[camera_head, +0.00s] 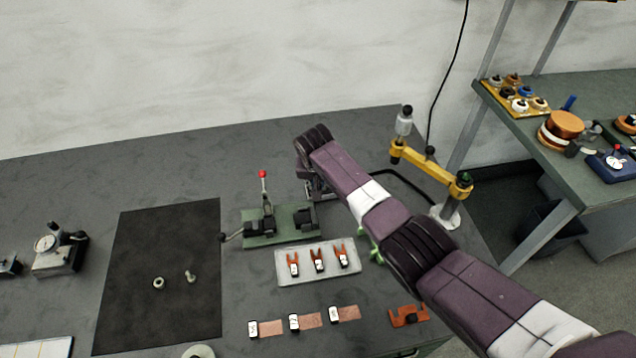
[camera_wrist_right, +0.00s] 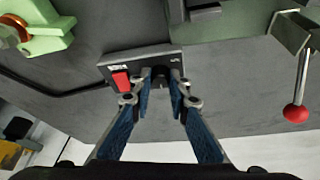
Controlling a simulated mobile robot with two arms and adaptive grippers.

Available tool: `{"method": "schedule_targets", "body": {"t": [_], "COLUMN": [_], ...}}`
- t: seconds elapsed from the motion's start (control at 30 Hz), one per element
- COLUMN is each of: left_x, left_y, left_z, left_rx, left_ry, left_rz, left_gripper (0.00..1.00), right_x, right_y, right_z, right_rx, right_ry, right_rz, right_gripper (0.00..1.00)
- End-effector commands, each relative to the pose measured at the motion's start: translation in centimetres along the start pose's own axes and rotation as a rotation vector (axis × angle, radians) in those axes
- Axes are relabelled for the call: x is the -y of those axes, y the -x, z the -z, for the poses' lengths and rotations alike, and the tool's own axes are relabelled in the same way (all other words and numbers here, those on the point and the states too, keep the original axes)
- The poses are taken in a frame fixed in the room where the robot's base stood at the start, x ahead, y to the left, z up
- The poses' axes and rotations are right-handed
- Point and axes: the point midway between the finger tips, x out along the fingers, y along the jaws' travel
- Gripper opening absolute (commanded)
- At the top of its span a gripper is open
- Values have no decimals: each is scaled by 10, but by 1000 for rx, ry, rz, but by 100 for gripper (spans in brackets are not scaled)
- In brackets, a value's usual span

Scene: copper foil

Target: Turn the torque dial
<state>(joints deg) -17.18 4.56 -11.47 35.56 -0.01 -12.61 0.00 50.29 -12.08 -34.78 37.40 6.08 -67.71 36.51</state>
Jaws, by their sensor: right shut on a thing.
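In the right wrist view a small dark box (camera_wrist_right: 112,60) carries a red switch (camera_wrist_right: 121,80) and a black dial (camera_wrist_right: 160,79). My right gripper (camera_wrist_right: 162,86) is shut on the dial, with one blue-padded finger on each side. The fingers and the dial's own position hide any markings on it. In the head view my right arm reaches in from the lower right, and my right gripper (camera_head: 318,190) is just right of the green toggle fixture (camera_head: 285,238). The wrist mostly hides the box there. My left gripper is not in view.
The fixture's red-balled lever (camera_head: 263,174) stands upright close by. A tray of fork terminals (camera_head: 318,279) and several foil strips (camera_head: 272,327) lie in front. A yellow-armed stand (camera_head: 430,168) rises right of the arm. The dark mat (camera_head: 160,240) holds two small metal parts.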

Motion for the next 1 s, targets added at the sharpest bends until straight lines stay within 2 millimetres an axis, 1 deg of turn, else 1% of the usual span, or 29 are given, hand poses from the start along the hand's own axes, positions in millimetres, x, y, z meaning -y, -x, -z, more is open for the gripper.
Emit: {"method": "schedule_targets", "body": {"t": [0.47,0.5,0.63,1.0], "left_x": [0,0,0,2], "left_y": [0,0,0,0], "left_z": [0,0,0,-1], "left_rx": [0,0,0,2], "left_ry": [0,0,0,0], "left_rz": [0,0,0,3], "left_gripper": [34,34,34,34], "right_x": [0,0,0,0], "right_y": [1,1,1,2], "right_z": [2,2,2,0], "right_rx": [-4,-4,-3,-1], "right_ry": [-11,-11,-11,-11], "right_rz": [-4,-4,-4,-4], "right_gripper": [0,20,34,34]}}
